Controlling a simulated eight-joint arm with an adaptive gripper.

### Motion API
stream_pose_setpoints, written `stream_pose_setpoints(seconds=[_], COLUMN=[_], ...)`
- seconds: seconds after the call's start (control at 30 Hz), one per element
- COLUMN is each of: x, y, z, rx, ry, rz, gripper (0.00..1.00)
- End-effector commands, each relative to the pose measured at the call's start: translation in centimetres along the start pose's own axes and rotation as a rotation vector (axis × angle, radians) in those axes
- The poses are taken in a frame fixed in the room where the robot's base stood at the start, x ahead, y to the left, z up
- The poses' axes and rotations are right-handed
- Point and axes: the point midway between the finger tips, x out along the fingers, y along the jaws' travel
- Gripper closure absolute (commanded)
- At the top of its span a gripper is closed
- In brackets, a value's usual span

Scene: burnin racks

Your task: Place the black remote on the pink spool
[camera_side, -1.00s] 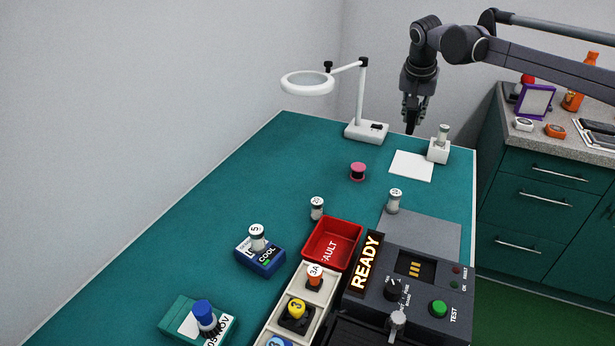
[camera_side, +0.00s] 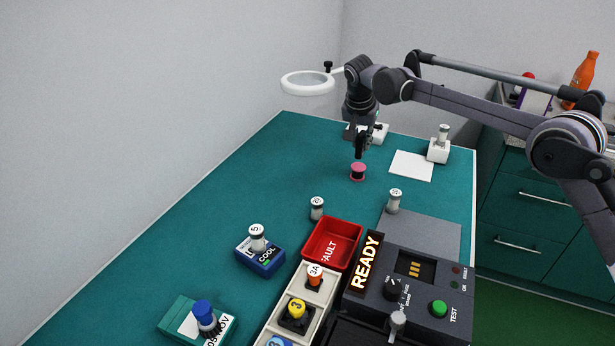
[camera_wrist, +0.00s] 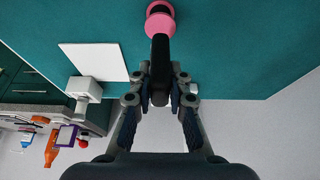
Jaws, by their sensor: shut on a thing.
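The pink spool (camera_side: 358,173) stands on the green table top, and it also shows at the top of the wrist view (camera_wrist: 160,22). My gripper (camera_side: 361,146) is just above the spool in the side view. It is shut on the black remote (camera_wrist: 160,68), which sticks out from between the fingers. In the wrist view the remote's far end overlaps the spool's near edge. In the side view the remote is dark against the dark fingers, and I cannot tell whether it touches the spool.
A magnifier lamp (camera_side: 307,84) stands behind my gripper. A white sheet (camera_side: 411,166) and a white block holding a cylinder (camera_side: 438,152) are to the right. A red FAULT tray (camera_side: 331,243), several labelled cylinders and a READY tester (camera_side: 410,275) are nearer. The table left of the spool is clear.

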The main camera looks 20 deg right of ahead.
Motion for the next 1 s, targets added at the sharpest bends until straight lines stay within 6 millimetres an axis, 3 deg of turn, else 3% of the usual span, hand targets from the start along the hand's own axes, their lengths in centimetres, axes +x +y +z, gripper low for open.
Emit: stream_pose_setpoints(seconds=[0.2, 0.67, 0.7, 0.73, 1.0], x=[2.5, 3.1, 3.0, 3.0, 3.0], y=[0.0, 0.1, 0.1, 0.1, 0.1], z=[1.0, 1.2, 1.2, 1.2, 1.2], rx=[0.0, 0.0, 0.0, 0.0, 0.0], ry=[0.0, 0.0, 0.0, 0.0, 0.0], rz=[0.0, -0.001, -0.001, -0.001, -0.001], gripper=[1.0, 1.0, 0.72, 0.63, 0.6])
